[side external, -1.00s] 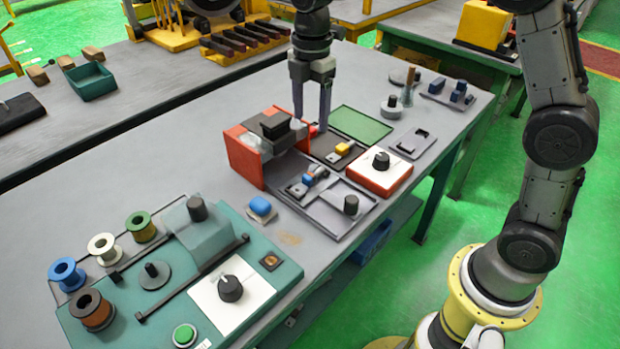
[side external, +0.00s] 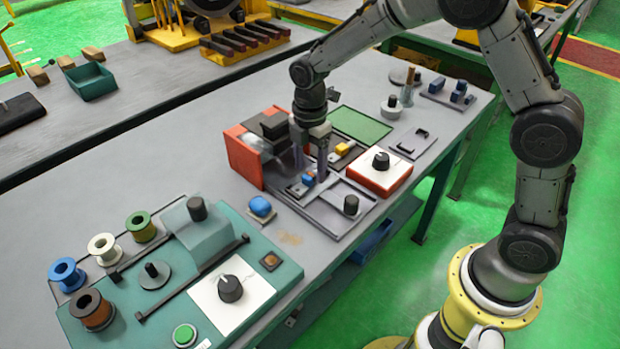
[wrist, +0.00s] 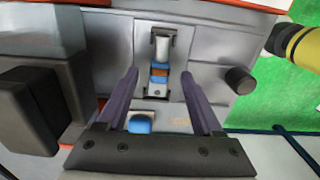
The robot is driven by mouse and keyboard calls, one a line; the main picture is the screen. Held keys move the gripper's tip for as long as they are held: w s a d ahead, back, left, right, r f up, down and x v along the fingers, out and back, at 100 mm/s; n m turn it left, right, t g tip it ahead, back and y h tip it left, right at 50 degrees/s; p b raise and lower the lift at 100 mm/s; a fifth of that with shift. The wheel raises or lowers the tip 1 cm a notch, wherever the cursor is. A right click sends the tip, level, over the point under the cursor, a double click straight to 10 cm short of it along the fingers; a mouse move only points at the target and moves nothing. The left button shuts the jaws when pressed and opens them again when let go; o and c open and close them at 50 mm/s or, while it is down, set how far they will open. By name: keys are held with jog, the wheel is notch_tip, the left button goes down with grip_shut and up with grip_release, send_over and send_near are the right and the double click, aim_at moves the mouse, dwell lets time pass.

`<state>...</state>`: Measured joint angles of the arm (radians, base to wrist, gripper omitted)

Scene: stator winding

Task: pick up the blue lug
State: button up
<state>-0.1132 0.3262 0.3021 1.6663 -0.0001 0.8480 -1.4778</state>
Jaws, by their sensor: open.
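The blue lug (side external: 307,180) lies in the grey tray (side external: 335,222) on the bench. In the wrist view the lug (wrist: 159,69) shows a grey metal barrel and blue bands with a brown-orange band between them. My gripper (side external: 312,171) points down over the tray at the lug, partly covering it in the side view. In the wrist view my gripper's two fingers (wrist: 160,76) stand apart, one to each side of the lug, with gaps. I cannot tell exactly how high the fingertips are above the tray.
A red-sided box (side external: 243,157) with black parts stands close left of my gripper. A black knob (side external: 351,205) stands in the tray. A yellow piece (side external: 343,149) lies behind, and a red control box (side external: 380,175) to the right. A blue block (side external: 261,206) lies on the bench.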

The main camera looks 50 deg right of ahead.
jog(key=shift+f, duration=0.75)
grip_shut()
jog(key=shift+r, duration=0.1)
